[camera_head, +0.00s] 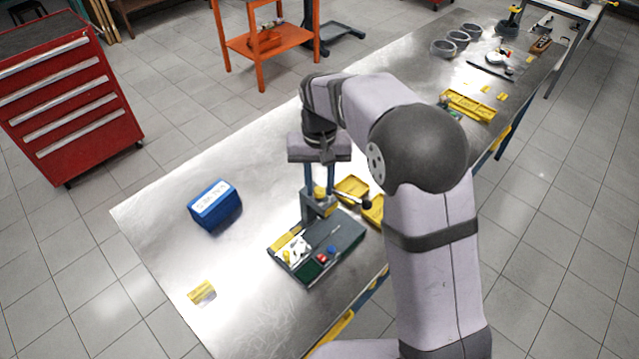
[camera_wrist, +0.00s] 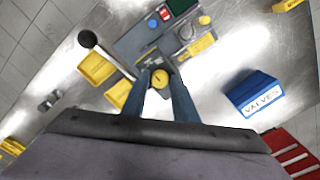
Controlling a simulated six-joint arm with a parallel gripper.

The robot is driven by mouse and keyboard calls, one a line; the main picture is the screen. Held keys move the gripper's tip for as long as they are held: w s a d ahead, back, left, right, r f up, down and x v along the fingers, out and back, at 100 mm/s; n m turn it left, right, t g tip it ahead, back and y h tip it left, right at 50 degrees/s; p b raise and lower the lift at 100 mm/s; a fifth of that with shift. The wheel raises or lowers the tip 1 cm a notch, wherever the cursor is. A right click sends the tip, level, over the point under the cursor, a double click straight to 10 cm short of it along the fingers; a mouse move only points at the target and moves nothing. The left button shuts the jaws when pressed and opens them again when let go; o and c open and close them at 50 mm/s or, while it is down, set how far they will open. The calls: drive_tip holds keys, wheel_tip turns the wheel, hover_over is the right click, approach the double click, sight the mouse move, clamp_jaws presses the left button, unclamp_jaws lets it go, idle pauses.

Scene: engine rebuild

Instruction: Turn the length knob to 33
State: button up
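A grey bench machine (camera_head: 345,240) stands on the metal table, with a grey post at its back. A round yellow knob (camera_wrist: 160,79) with a dark mark on its face sits on top of the post; it also shows in the head view (camera_head: 319,192). My gripper (camera_wrist: 160,73) points down over the post with its two blue-grey fingers apart, one on either side of the knob. Contact with the knob is not clear. No numbers can be read on the knob. A red button (camera_head: 322,258) and a blue button (camera_head: 331,250) sit on the base.
A black ball-ended lever (camera_wrist: 88,39) sticks out beside the post. Yellow trays (camera_head: 352,188) lie close behind the machine. A blue box labelled VALVES (camera_head: 215,207) stands on the left of the table. A yellow card (camera_head: 202,292) lies at the front left, with bare table around it.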

sight(320, 190)
drive_tip(key=shift+o, duration=0.9)
drive_tip(key=shift+r, duration=0.1)
drive_tip(key=shift+r+b, duration=1.1)
drive_tip(key=shift+r, duration=2.5)
drive_tip(key=s+d+f+p, duration=0.3)
drive_tip(key=s+d, duration=0.4)
drive_tip(key=s, duration=0.4)
drive_tip(key=s+d+f+p, duration=0.3)
drive_tip(key=s+d, duration=0.4)
drive_tip(key=s, duration=0.4)
drive_tip(key=shift+p, duration=0.35)
